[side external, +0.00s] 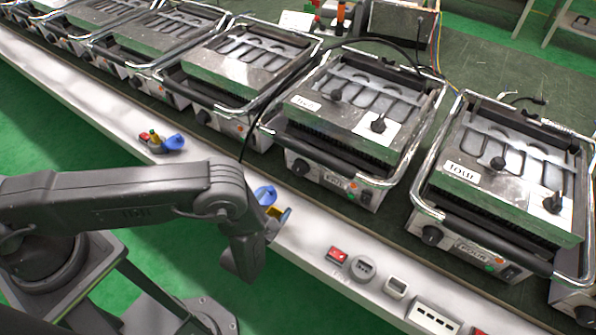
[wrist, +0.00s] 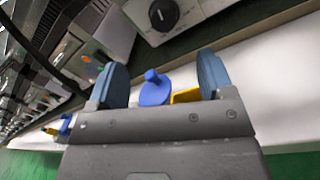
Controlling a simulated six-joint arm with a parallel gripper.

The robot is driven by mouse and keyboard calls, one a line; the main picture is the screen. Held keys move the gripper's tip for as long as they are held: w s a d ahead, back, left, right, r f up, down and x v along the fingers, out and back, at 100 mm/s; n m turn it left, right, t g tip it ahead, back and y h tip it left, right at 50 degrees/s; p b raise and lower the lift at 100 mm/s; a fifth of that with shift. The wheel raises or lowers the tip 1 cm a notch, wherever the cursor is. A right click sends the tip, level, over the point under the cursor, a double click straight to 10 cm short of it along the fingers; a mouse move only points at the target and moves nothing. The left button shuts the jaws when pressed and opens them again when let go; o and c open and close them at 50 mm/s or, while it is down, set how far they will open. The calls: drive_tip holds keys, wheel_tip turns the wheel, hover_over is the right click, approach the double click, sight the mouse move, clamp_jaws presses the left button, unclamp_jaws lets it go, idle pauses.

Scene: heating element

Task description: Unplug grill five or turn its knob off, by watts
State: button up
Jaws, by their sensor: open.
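Several grills stand in a row. The middle grill (side external: 345,130) has a black knob (side external: 300,168) at the left of its front panel and small coloured switches at the right. The right-hand grill (side external: 505,190) has a similar black knob (side external: 432,235). I cannot tell which is grill five; the labels are too blurred. My gripper (side external: 277,222) is open and empty over the white ledge, in front of the middle grill. In the wrist view my gripper (wrist: 163,80) has its blue fingers apart, with a black dial (wrist: 163,14) on a grill front beyond them. No watt reading is legible.
A blue piece (wrist: 155,88) and a yellow piece (wrist: 185,95) show between the fingers in the wrist view. The white ledge (side external: 310,225) also carries a red switch (side external: 337,254), small sockets and a white power strip (side external: 433,317). A black cable (side external: 262,110) runs between grills.

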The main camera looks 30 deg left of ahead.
sight(298, 172)
drive_tip(key=shift+f, duration=0.5)
drive_tip(key=shift+w+f, duration=0.1)
drive_tip(key=shift+w, duration=0.15)
drive_tip(key=w, duration=0.4)
drive_tip(key=w+a, duration=0.1)
drive_tip(key=w, duration=0.8)
drive_tip(key=shift+w+a, duration=0.1)
drive_tip(key=shift+a, duration=0.1)
